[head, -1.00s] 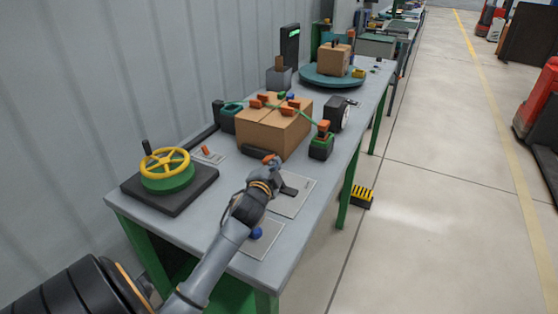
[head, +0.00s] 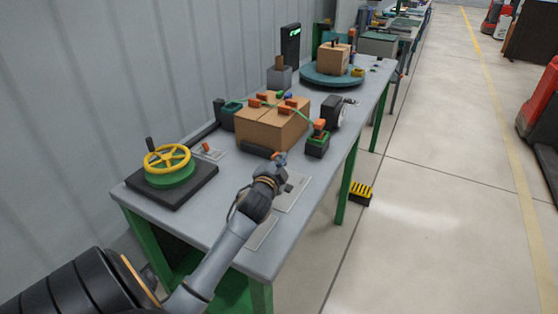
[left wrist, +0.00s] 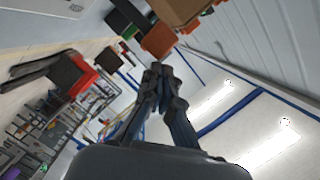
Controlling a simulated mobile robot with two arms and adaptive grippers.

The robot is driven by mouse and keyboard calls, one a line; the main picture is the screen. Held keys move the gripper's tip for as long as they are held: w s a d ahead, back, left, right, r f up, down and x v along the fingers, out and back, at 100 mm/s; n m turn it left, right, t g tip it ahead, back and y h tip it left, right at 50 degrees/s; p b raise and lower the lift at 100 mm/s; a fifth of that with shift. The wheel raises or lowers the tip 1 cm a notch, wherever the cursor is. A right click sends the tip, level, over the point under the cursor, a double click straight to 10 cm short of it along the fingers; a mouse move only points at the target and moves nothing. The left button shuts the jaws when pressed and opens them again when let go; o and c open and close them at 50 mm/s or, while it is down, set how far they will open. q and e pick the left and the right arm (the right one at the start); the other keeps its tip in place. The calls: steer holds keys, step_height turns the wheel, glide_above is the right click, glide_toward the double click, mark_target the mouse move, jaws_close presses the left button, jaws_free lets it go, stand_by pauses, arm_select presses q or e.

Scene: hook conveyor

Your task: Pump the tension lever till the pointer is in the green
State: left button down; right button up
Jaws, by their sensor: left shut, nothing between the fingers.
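The tensioner, a green and black block (head: 317,146) with an orange-tipped lever (head: 320,124), stands at the right of the strapped carton (head: 270,124). In the left wrist view the shut fingertips (left wrist: 160,72) are below an orange block (left wrist: 158,40), apparently the lever's tip. My right gripper is not in view.
A yellow handwheel (head: 167,158) on a dark base stands at the near left. A turntable (head: 332,80) with a small carton is farther back. A yellow-black pedal (head: 361,193) lies on the floor.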

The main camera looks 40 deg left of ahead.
arm_select(q)
steer(key=f+b+v, duration=0.1)
steer(key=v, duration=0.7)
steer(key=shift+s+a+r, duration=0.2)
steer(key=shift+s+r, duration=0.1)
steer(key=shift+s, duration=0.2)
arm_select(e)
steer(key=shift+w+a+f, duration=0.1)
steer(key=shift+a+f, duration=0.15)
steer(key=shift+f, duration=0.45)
arm_select(q)
steer(key=shift+d, duration=0.1)
